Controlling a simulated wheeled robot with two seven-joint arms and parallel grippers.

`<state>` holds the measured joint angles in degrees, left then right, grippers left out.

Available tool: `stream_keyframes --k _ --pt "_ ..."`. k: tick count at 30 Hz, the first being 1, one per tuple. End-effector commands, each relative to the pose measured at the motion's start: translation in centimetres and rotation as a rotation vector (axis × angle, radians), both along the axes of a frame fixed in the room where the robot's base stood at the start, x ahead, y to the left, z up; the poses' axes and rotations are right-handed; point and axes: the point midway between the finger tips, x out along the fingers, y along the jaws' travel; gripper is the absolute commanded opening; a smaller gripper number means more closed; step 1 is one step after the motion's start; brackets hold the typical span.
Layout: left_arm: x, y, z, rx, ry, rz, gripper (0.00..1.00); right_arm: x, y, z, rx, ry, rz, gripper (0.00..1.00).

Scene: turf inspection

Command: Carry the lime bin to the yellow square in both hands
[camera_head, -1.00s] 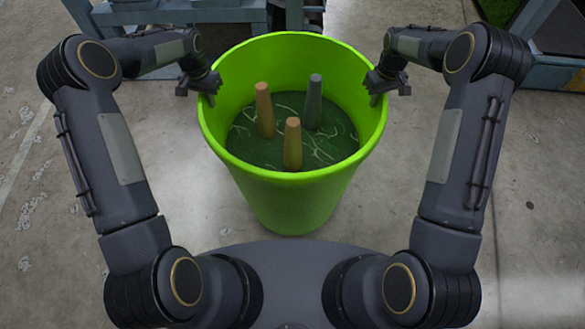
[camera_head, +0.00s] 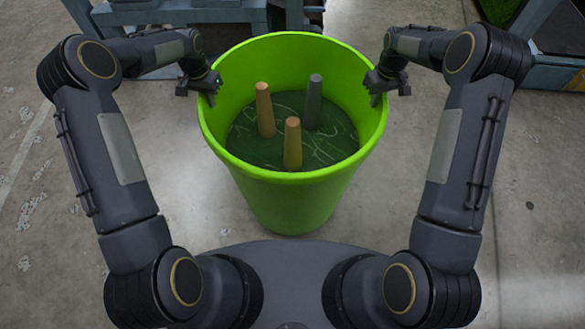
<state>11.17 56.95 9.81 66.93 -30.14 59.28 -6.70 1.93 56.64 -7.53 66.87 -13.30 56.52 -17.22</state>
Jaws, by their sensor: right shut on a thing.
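The lime bin (camera_head: 290,195) stands upright and level in front of me, in the middle of the view. On its dark green inside floor stand two tan pegs (camera_head: 265,110) (camera_head: 292,145) and one grey peg (camera_head: 313,103). My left gripper (camera_head: 207,90) is at the left of the bin's rim, with its fingers about the wall. My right gripper (camera_head: 378,90) is shut on the rim at the right. I cannot tell whether the bin's base touches the floor. The yellow square is not in view.
Bare grey concrete floor (camera_head: 530,190) lies around the bin. A blue-grey bench (camera_head: 185,14) stands beyond it at the back left. Another blue-grey frame (camera_head: 545,75) stands at the far right. A pale line (camera_head: 22,155) runs along the floor at left.

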Motion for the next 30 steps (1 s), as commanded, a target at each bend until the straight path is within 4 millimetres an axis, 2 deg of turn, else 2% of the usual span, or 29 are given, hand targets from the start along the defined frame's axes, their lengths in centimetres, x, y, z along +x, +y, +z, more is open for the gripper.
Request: stream_keyframes --k 10,11,17,30 --pt "0.0 0.1 0.1 0.001 0.0 0.001 0.0 0.1 -0.2 0.1 -0.004 -0.003 0.001 0.0" --pt "0.3 0.1 0.6 0.0 -0.009 0.001 0.0 0.3 -0.2 0.6 -0.004 -0.012 0.001 0.0" --pt "0.3 0.1 0.9 0.0 -0.009 0.001 0.0 0.3 -0.2 0.9 -0.004 -0.012 0.001 0.0" --pt "0.3 0.1 4.3 0.001 -0.01 0.001 0.0 0.3 -0.2 4.3 -0.004 -0.01 0.001 0.0"
